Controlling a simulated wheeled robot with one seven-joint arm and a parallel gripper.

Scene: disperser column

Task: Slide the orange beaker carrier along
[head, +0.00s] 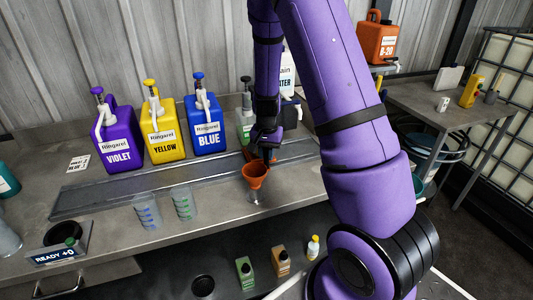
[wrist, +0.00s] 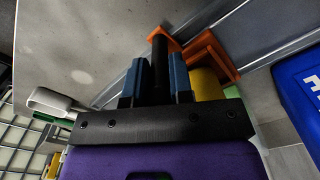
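The orange beaker carrier (head: 255,173) is at the front of the long metal track, with a funnel-like orange top and what looks like a clear vessel below it. In the wrist view its orange parts (wrist: 205,52) lie just beyond my fingertips, with a black upright handle (wrist: 159,52) between them. My gripper (head: 266,148) reaches down from above, just behind the orange top. In the wrist view my gripper's blue fingers (wrist: 157,80) flank the black handle closely and appear shut on it. My wrist hides part of the carrier.
Violet (head: 117,132), yellow (head: 163,132) and blue (head: 205,126) dispenser jugs stand behind the metal track (head: 110,194). Two clear beakers (head: 183,203) stand in front of it, left of the carrier. A "READY" station (head: 60,246) is at front left. Small bottles (head: 280,260) sit below.

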